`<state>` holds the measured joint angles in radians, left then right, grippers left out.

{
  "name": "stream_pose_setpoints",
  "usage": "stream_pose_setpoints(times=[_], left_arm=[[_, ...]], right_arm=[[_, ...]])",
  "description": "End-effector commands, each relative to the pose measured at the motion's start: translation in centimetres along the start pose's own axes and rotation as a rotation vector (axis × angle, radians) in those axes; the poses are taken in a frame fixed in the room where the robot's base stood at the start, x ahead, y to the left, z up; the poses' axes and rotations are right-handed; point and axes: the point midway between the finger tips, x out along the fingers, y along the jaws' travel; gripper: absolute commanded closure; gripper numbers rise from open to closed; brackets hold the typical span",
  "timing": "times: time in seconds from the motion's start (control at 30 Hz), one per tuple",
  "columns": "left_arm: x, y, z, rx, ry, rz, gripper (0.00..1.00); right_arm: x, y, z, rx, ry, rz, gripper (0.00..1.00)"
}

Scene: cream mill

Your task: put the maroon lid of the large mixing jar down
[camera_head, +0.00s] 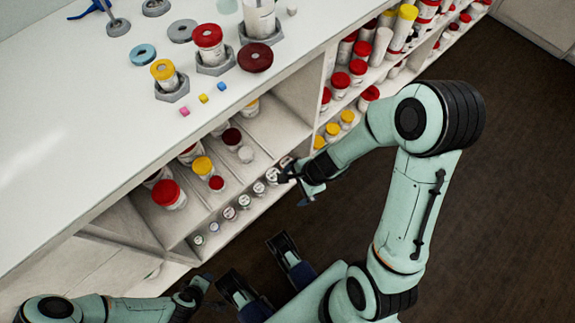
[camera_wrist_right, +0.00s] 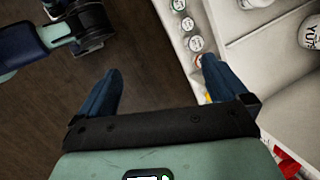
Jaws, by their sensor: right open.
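A maroon lid (camera_head: 255,57) lies on the white counter, close to the counter's front edge. The large white jar (camera_head: 259,18) stands behind it in a grey hexagonal holder; its top is cut off by the frame. My right gripper (camera_head: 302,186) is in front of the shelves below the counter, well below and apart from the lid. In the right wrist view my right gripper (camera_wrist_right: 160,88) has its blue fingers wide apart, with nothing between them. My left arm shows at the lower left; its gripper (camera_head: 200,286) is small and its fingers are unclear.
Red-lidded (camera_head: 208,38) and yellow-lidded (camera_head: 164,72) jars stand in holders on the counter (camera_head: 70,110), beside rings and small cubes. Jars fill the open shelves (camera_head: 270,130) below. The counter's left part is clear. Dark floor (camera_head: 510,200) lies at the right.

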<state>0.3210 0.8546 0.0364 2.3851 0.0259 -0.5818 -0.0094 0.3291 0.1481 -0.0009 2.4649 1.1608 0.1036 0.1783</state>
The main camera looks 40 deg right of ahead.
Motion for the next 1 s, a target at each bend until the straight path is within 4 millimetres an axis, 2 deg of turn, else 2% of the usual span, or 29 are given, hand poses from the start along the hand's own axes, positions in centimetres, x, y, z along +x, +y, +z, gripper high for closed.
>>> stream_pose_setpoints(times=[0.03,0.1,0.2,0.3,0.4,0.5,0.63,0.87,1.0], left_arm=[[0.0,0.0,0.0,0.0,0.0,0.0,0.57],[0.0,0.0,0.0,0.0,0.0,0.0,0.57],[0.0,0.0,0.0,0.0,-0.001,0.0,0.57],[0.0,0.0,0.0,0.0,-0.001,0.0,0.57],[0.0,0.0,0.0,0.0,-0.001,0.0,0.57],[0.0,0.0,0.0,0.0,-0.001,0.0,0.57],[0.0,0.0,0.0,0.0,-0.001,0.0,0.57],[0.0,0.0,0.0,0.0,0.0,0.0,0.57],[-1.6,0.4,0.5,0.002,-0.017,0.001,0.57]], right_arm=[[2.6,2.0,-1.2,-0.156,0.051,0.081,0.0],[5.5,3.8,-2.6,-0.391,0.105,0.151,0.0],[9.5,5.5,-3.4,-0.72,0.133,0.193,0.0],[12.9,6.8,-2.8,-0.995,0.115,0.177,0.0],[15.3,7.6,-1.6,-1.186,0.083,0.13,0.0],[16.6,8.2,-0.5,-1.294,0.055,0.086,0.0],[17.2,8.4,0.1,-1.344,0.042,0.061,0.0],[17.1,8.4,0.1,-1.343,0.042,0.06,0.0],[15.6,8.7,0.7,-1.343,0.027,0.071,0.0]])
